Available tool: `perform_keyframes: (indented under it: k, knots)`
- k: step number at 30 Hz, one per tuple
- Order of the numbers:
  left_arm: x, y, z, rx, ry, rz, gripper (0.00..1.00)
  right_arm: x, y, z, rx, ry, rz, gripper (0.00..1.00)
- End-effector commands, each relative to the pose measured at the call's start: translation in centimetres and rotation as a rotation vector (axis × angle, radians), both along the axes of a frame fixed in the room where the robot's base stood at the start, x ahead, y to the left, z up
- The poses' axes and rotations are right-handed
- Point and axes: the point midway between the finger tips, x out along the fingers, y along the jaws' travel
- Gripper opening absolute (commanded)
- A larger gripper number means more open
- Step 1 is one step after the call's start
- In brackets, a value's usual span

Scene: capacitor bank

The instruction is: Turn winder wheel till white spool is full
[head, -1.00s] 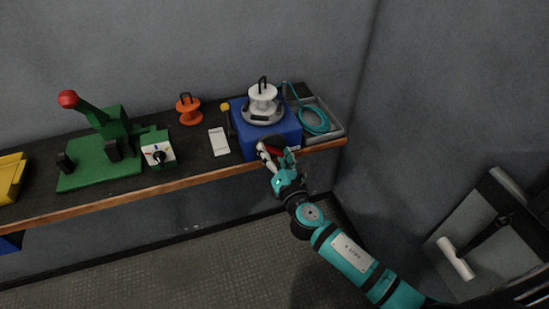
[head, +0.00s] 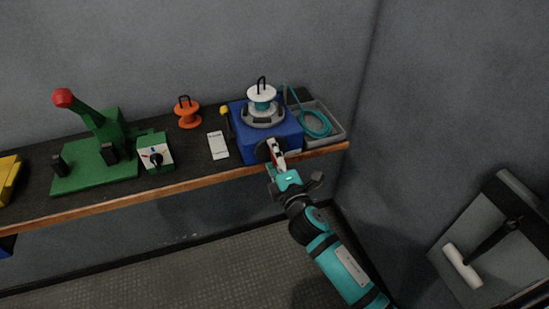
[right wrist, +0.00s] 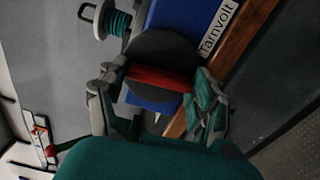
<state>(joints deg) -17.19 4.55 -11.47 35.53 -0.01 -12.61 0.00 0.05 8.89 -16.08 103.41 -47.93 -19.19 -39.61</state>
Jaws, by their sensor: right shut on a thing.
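The white spool (head: 262,92) stands upright on top of the blue winder box (head: 290,142). Teal cable is wound around its core, and the right wrist view also shows the wound spool (right wrist: 113,20). The dark round winder wheel (right wrist: 160,52), with a red bar across it, is on the box's front. My right gripper (head: 275,153) is shut on the wheel, one finger at each side of the red bar in the right wrist view. The fingers partly hide the wheel in the head view. My left gripper is out of view.
A grey tray (head: 337,131) right of the winder holds a coil of teal cable (head: 316,123). To the left are a white card (head: 218,145), an orange spool (head: 188,114), a dial box (head: 156,155) and a green lever press (head: 95,168). The wooden bench edge (head: 200,178) runs below.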

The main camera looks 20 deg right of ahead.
Motion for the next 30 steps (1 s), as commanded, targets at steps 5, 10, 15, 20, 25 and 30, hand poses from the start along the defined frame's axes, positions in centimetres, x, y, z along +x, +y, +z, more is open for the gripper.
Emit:
perform_keyframes:
  k: [5,10,15,20,25,30]
  knots:
    - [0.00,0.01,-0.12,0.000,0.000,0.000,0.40,0.02,-0.05,0.07,0.056,0.001,-0.002,0.34]
    - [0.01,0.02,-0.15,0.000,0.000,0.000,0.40,0.02,-0.07,0.08,0.081,0.002,-0.002,0.34]
    - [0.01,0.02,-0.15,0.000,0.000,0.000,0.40,0.02,-0.09,0.08,0.085,0.002,-0.002,0.34]
    - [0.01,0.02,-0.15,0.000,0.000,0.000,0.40,0.02,-0.09,0.07,0.083,0.002,-0.002,0.34]
    - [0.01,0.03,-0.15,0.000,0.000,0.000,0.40,0.02,-0.08,0.06,0.083,0.002,-0.002,0.79]
    - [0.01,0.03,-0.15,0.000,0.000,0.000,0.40,0.01,-0.05,0.03,0.082,0.003,-0.001,0.90]
